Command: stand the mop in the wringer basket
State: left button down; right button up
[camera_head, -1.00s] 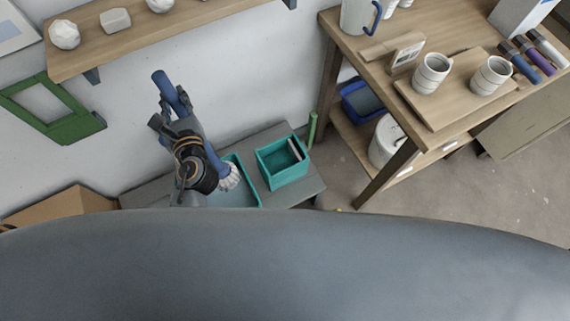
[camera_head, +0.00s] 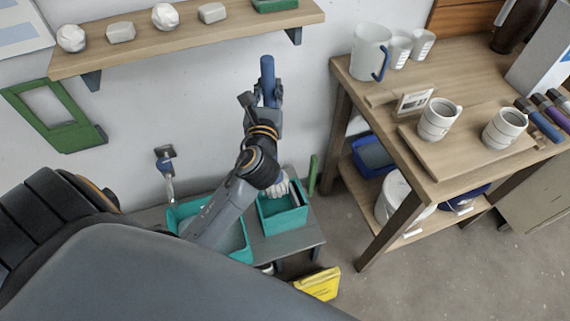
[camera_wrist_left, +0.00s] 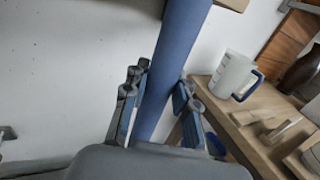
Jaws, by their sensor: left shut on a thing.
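My left gripper (camera_head: 264,98) is shut on the blue handle of the mop (camera_head: 267,68), near its upper end. The handle is close to upright. In the left wrist view the handle (camera_wrist_left: 172,75) runs up between the two fingers. The white mop head (camera_head: 278,187) shows just past my forearm, over the opening of the smaller teal wringer basket (camera_head: 285,222). I cannot tell whether the head is inside the basket or above it. My forearm hides the middle of the mop. My right gripper is not in view.
A larger teal basin (camera_head: 236,240) stands left of the basket on a low grey bench (camera_head: 290,242). A green rod (camera_head: 313,175) stands behind it. A wooden table (camera_head: 437,170) with mugs is on the right. A shelf (camera_head: 190,38) hangs above. A yellow object (camera_head: 318,284) is in front.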

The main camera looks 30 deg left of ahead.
pick_arm(q)
notch_tip(320, 180, down, 17)
jog(key=b, duration=0.5)
jog(key=shift+f+b, duration=0.2)
jog(key=shift+b, duration=0.2)
jog(key=shift+f, duration=0.1)
jog(key=c, duration=1.5)
grip_release()
jog(key=shift+f, duration=0.15)
jog(key=o, duration=0.4)
jog(key=shift+o, duration=0.2)
